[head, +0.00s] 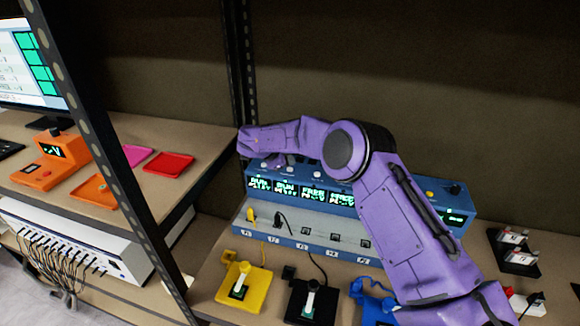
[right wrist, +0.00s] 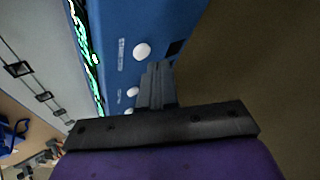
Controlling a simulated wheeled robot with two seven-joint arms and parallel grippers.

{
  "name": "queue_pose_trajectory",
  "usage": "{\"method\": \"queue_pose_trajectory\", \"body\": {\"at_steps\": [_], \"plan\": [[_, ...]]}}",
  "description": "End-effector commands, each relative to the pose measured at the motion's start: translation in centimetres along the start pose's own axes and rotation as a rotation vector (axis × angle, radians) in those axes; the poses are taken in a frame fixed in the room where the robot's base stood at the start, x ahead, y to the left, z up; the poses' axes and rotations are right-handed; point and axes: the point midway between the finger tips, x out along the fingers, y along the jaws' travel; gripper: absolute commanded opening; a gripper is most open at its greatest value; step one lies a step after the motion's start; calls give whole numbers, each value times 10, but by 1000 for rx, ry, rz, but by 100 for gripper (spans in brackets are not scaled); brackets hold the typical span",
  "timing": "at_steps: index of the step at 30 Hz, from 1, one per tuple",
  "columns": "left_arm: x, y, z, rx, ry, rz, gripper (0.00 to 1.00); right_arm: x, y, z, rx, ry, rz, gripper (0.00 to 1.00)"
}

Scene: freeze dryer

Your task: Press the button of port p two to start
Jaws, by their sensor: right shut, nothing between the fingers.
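The blue dryer unit (head: 300,238) stands on the bench, with a row of green displays (head: 286,188) and round white buttons along its top. The first two displays seem to read RUN, the following two FREE. A yellow plug sits in the first port and a black plug (head: 280,219) in the second, labelled P2. My right gripper (head: 284,160) is shut and empty, above the buttons at the left of the unit. In the right wrist view its fingers (right wrist: 156,82) lie beside white buttons (right wrist: 142,51); contact cannot be told. My left gripper is not in view.
A yellow holder (head: 244,284) and a black holder (head: 312,300) stand in front, with a blue one (head: 372,300) partly behind my arm. Black posts (head: 105,150) frame the shelf. Orange and red trays (head: 168,165) lie left. The wall behind the unit is bare.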

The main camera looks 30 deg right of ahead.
Motion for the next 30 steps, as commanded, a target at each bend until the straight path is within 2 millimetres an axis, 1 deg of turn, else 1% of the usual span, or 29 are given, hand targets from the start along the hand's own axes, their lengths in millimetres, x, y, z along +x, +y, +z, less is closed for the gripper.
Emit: {"method": "queue_pose_trajectory", "body": {"at_steps": [5, 8, 15, 22, 30], "plan": [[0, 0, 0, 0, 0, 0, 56, 0, 0, 0, 0, 0, 1, 0], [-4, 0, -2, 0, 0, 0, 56, -4, -2, -2, 0, 0, 0, 0], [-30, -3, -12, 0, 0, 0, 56, -25, -18, -17, -1, -2, 0, 0], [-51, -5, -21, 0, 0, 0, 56, -42, -30, -31, 0, 0, 1, 0], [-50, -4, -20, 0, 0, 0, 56, -41, -30, -30, 0, 0, 1, 0]]}}
